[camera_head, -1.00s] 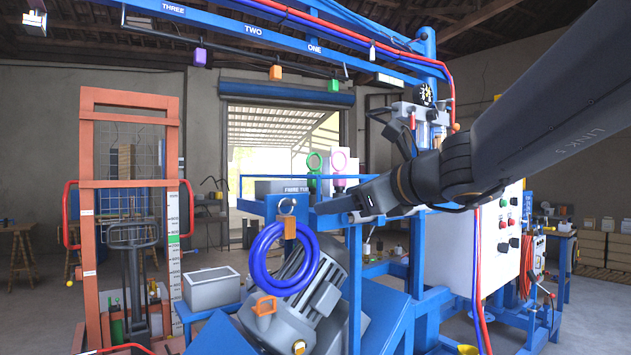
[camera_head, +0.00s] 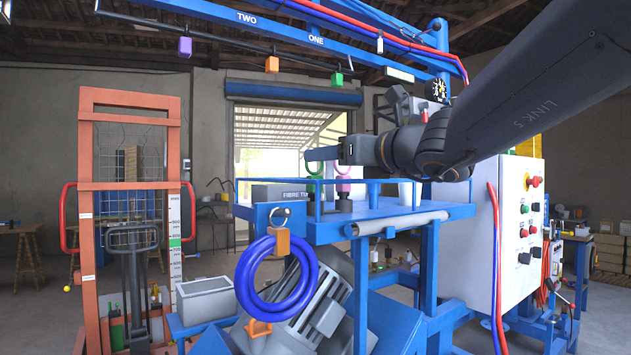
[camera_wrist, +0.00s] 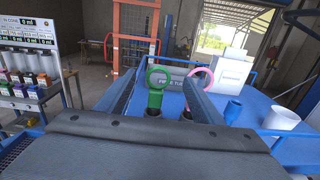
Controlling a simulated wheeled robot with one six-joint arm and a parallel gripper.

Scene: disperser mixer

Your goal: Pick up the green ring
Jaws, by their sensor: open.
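The green ring (camera_head: 316,176) stands upright on a dark base on the blue platform (camera_head: 440,212), partly hidden by my gripper (camera_head: 312,154) in the head view. In the wrist view the green ring (camera_wrist: 149,79) shows between the two open fingers of my gripper (camera_wrist: 160,84), closer to the left one. The fingers hold nothing. I cannot tell how far ahead of the fingertips the ring is. A pink ring (camera_head: 343,170) stands just right of the green one; in the wrist view the pink ring (camera_wrist: 188,93) is partly hidden by the right finger.
A white cup (camera_head: 409,193) stands on the platform to the right. In the wrist view a blue cup (camera_wrist: 233,110) and a white cup (camera_wrist: 281,117) stand right of the fingers. Blue rails edge the platform. A blue hose coil (camera_head: 245,282) hangs in front.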

